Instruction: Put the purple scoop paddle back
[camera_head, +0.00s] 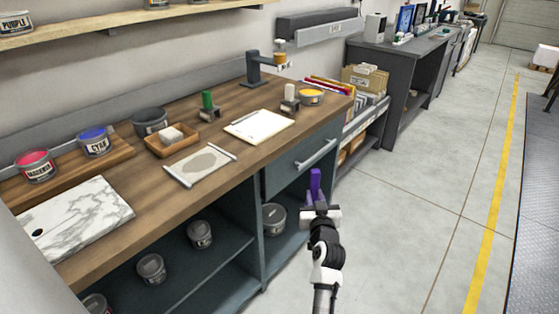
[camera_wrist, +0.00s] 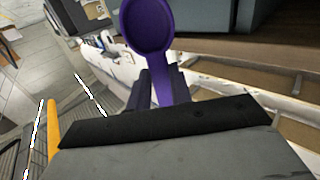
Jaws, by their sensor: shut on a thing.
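The purple scoop paddle (camera_head: 316,183) is held upright in my gripper (camera_head: 319,211), in front of the wooden-topped bench and below its top, near the drawer. In the wrist view the scoop's round bowl (camera_wrist: 148,26) is at the top centre, and its handle runs down between the dark fingers of my gripper (camera_wrist: 160,90). My gripper is shut on the handle. The bowl looks empty. The wooden bench top (camera_head: 120,178) holds a pink ink tin (camera_head: 36,167), a blue ink tin (camera_head: 93,142) and a yellow ink tin (camera_head: 311,98). A tin labelled purple (camera_head: 15,22) stands on the upper shelf.
A marble slab (camera_head: 75,215), a dark bowl (camera_head: 149,121), a wooden tray (camera_head: 172,147) and a white pad (camera_head: 258,127) occupy the bench top. A drawer handle (camera_head: 315,153) sticks out beside the scoop. Open floor (camera_head: 430,220) lies to the right.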

